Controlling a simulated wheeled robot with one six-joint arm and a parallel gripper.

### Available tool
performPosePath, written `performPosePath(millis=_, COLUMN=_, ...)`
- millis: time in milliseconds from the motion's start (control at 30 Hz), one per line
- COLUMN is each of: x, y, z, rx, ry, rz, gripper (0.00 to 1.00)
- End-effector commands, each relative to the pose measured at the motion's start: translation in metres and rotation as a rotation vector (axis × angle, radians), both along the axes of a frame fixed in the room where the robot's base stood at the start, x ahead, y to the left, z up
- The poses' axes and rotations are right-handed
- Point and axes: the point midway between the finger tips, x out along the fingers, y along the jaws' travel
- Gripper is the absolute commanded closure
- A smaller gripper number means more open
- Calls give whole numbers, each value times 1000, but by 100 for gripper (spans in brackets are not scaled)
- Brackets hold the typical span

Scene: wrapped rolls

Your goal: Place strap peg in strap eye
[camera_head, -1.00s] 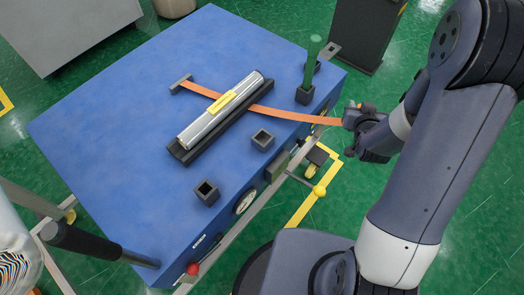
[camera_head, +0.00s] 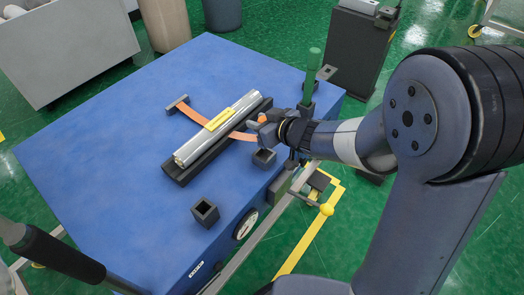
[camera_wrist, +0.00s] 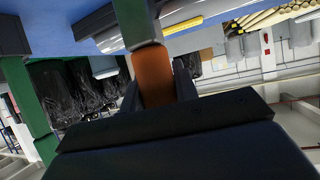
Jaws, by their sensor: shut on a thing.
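An orange strap (camera_head: 190,115) runs from a dark bracket (camera_head: 177,104) on the blue table and passes at the silver roll (camera_head: 218,128) with its yellow label. It comes out on the right side (camera_head: 242,136) and ends at my gripper (camera_head: 262,126). My gripper is shut on the strap's orange end, which also shows between the fingers in the wrist view (camera_wrist: 153,75). The gripper is above the table's right part, just right of the roll. A dark square block with a hole (camera_head: 264,158) stands just below it in the picture. I cannot tell which part is the eye.
Another open square block (camera_head: 205,211) stands near the table's front edge. A green post (camera_head: 311,76) rises close behind my gripper, near a dark square fitting (camera_head: 326,72). The roll lies on a black cradle (camera_head: 190,168). The blue table's left side (camera_head: 100,130) is clear.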

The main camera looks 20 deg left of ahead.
Motion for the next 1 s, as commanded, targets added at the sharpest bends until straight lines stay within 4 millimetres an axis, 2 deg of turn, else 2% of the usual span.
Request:
performPosePath(millis=33, x=0, y=0, z=-16, rx=0, ry=3, rz=0, gripper=100)
performPosePath(millis=100, x=0, y=0, z=-26, rx=-1, ry=2, rz=-2, gripper=100)
performPosePath(millis=267, x=0, y=0, z=-35, rx=1, ry=0, rz=-1, gripper=100)
performPosePath(millis=500, x=0, y=-1, z=-68, rx=0, ry=2, rz=-2, gripper=100)
performPosePath(millis=900, x=1, y=-1, z=-73, rx=1, ry=-2, rz=-2, gripper=100)
performPosePath(millis=933, x=1, y=-1, z=-73, rx=0, ry=-1, rz=-2, gripper=71)
performPosePath(millis=1000, x=1, y=-1, z=-72, rx=0, ry=-1, rz=-2, gripper=65)
